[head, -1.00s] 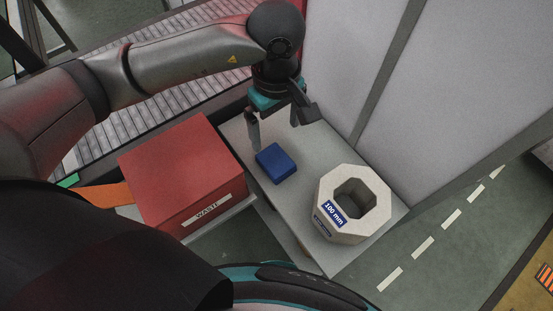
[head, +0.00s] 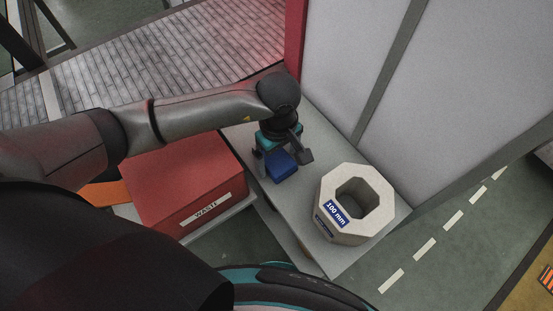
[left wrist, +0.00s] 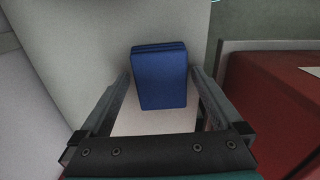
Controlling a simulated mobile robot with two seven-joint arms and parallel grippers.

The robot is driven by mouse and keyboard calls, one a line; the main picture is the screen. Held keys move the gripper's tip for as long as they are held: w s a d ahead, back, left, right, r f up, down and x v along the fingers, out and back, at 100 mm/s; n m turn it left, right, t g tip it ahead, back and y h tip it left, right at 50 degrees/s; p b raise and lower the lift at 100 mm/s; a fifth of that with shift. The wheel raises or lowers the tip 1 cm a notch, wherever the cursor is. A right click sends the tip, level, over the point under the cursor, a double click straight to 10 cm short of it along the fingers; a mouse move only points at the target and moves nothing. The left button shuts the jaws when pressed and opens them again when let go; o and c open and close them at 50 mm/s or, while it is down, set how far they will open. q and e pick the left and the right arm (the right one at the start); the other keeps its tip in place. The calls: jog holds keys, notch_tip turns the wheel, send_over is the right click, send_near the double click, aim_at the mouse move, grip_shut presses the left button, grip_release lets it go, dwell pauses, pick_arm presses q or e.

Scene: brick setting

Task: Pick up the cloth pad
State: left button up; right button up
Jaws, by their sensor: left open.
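The cloth pad is a blue, folded, block-like pad (head: 281,166) lying on the grey table (head: 305,238). My left gripper (head: 281,162) is directly above it, pointing down, and partly covers it in the head view. In the left wrist view the blue pad (left wrist: 163,78) lies between the two open fingers (left wrist: 163,88), with a gap on each side. The fingers do not appear to touch it. My right gripper is not in view.
A red box (head: 185,180) labelled "WASTE" is to the left and also shows in the left wrist view (left wrist: 270,95). A grey wall panel (head: 345,65) rises behind.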

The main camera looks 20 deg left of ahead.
aim_at(278, 161)
pick_arm(q)
jog(key=shift+c, duration=0.4)
jog(key=c, duration=1.1)
jog(key=shift+r, duration=0.15)
notch_tip(278, 161, up, 20)
jog(key=p, duration=0.2)
jog(key=o, duration=0.8)
jog(key=c, duration=0.6)
jog(key=shift+c, duration=0.2)
